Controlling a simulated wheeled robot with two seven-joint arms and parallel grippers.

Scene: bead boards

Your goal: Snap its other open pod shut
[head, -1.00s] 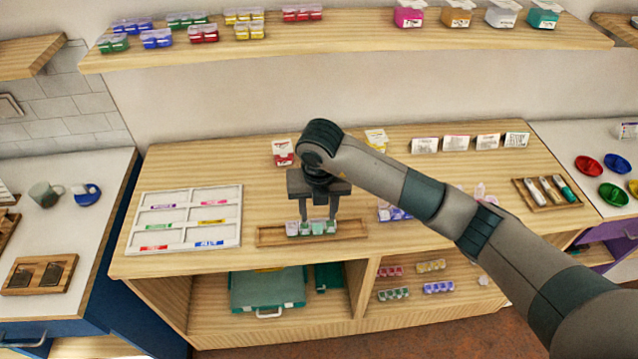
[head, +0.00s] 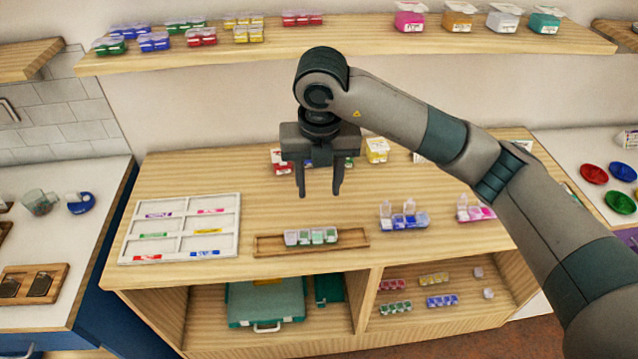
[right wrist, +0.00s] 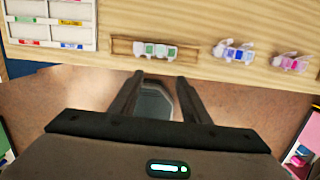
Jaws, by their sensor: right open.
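A row of clear pods with green contents (head: 311,237) sits in a shallow wooden tray (head: 357,239) on the counter. Its lids look flat; I cannot tell for sure whether each is latched. It also shows in the right wrist view (right wrist: 155,50). My right gripper (head: 320,194) is open and empty, raised above this row with its fingers pointing down. To the right, a blue-filled pod row (head: 404,220) has two clear lids standing up; it also shows in the right wrist view (right wrist: 234,52). My left gripper is not in view.
A white sectioned board (head: 181,227) with coloured labels lies left of the tray. A pink-filled pod row (head: 476,212) with raised lids stands further right. Boxes (head: 376,149) stand behind the gripper. The counter between tray and blue row is clear.

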